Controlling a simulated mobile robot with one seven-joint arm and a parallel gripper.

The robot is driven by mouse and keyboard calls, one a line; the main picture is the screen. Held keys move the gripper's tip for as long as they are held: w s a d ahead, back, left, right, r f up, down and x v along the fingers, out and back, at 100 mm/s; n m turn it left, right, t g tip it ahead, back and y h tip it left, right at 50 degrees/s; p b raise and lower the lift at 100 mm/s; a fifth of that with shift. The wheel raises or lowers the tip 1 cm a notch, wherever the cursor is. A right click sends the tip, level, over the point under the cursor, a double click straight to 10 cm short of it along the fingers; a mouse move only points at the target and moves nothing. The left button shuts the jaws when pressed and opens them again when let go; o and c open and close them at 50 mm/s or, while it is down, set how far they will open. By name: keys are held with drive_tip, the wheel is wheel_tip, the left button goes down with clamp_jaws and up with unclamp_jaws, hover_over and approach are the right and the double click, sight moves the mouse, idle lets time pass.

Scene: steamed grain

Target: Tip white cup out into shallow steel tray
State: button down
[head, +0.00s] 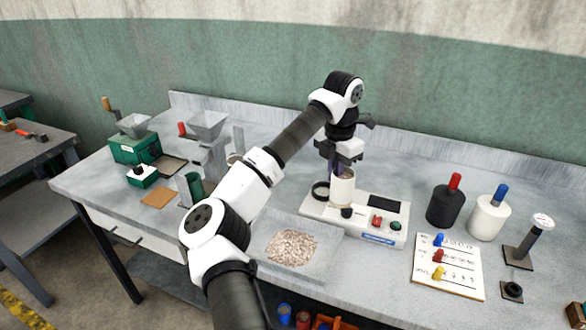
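The white cup (342,190) is upright on or just above the white bench device, right of the picture's middle. My gripper (340,168) points down at the cup's rim from above. Its fingers are small and partly hidden at the rim, so I cannot tell whether they are closed on the cup. The cup's inside is not visible. The shallow steel tray (325,262) lies at the bench's front, left of and nearer than the cup. A heap of pale brown grain (291,247) lies in it. My arm covers the tray's left part.
The white device (393,222) has a dark display, a red knob and a green button. A black bottle (445,206), a white bottle (489,217) and a pegged board (448,266) stand right. A steel hopper (207,126) and green mill (134,147) stand back left.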

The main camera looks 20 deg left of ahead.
drive_tip(key=s+a+f+n+p, duration=0.1)
drive_tip(key=a, duration=0.4)
drive_tip(key=s+a+f, duration=0.2)
drive_tip(key=a, duration=0.4)
drive_tip(key=s+f+t+y+b, duration=0.1)
drive_tip(key=s+f+t, duration=0.3)
drive_tip(key=t, duration=1.2)
drive_tip(key=shift+s+d+f+t+y+b, duration=0.35)
drive_tip(key=shift+f+b, duration=0.2)
drive_tip(key=shift+b, duration=0.35)
